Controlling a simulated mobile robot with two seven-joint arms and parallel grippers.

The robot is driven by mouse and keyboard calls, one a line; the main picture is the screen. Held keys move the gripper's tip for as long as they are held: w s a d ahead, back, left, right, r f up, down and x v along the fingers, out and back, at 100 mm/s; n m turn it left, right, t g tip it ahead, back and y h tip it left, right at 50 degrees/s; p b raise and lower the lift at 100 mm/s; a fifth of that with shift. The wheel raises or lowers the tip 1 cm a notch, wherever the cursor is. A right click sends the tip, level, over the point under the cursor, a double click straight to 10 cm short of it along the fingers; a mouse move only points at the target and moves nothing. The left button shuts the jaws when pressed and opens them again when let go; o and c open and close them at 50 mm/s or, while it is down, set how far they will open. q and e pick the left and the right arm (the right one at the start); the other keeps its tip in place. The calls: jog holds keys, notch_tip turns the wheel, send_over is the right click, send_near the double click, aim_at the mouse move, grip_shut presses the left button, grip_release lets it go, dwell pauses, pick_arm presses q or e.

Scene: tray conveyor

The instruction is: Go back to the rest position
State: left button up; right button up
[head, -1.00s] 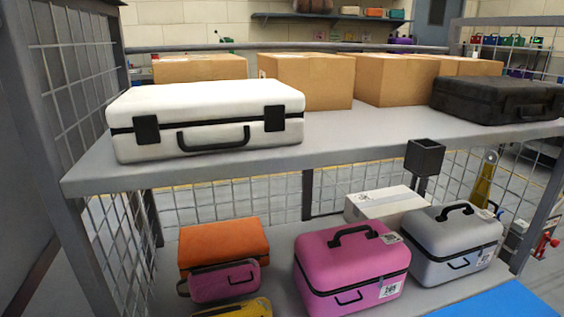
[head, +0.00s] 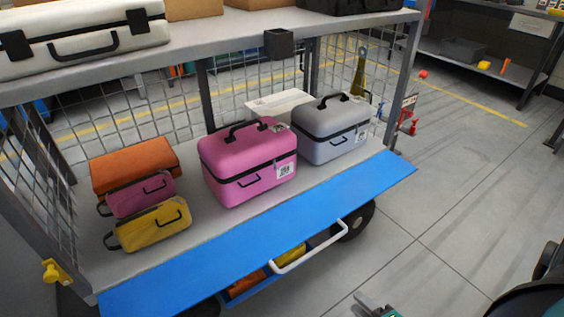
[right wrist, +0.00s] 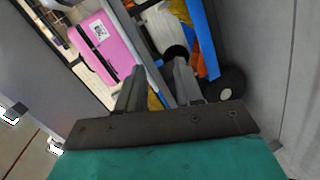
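My right gripper (head: 372,304) shows only in part at the bottom edge of the head view, in front of the cart and low over the floor. In the right wrist view its two fingers (right wrist: 159,72) stand apart with nothing held between them. My left gripper is in neither view.
A cart shelf with a blue front edge (head: 260,238) holds a pink case (head: 246,172), a grey case (head: 322,145) and several smaller bags. Below it is a drawer with a white handle (head: 308,258). Open floor (head: 455,210) lies to the right.

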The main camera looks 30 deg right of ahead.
jog(key=w+a+r+m+g+h, duration=0.1)
jog(key=w+a+r+m+g, duration=0.5)
jog(key=a+r+m, duration=0.25)
jog(key=s+a+r+m+g+y, duration=0.1)
jog(key=s+a+r+m+g, duration=0.1)
jog(key=s+a+r, duration=0.4)
jog(key=s+a+r+m+g, duration=0.2)
jog(key=s+r+m+g, duration=0.1)
jog(key=r, duration=0.5)
jog(key=w+a+f+n+t+y, duration=0.1)
jog(key=w+a+t+y, duration=0.3)
jog(key=w+a+t, duration=0.4)
pick_arm(q)
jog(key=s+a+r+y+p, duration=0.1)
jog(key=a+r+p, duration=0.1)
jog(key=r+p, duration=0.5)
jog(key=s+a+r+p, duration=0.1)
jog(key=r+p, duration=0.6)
jog(key=p, duration=0.7)
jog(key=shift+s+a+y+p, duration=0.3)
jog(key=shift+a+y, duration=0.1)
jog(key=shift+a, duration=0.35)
pick_arm(e)
jog(key=d+r+h, duration=0.2)
jog(key=d+r, duration=0.3)
jog(key=r, duration=0.9)
jog(key=shift+s+g, duration=0.3)
jog(key=shift+s, duration=0.1)
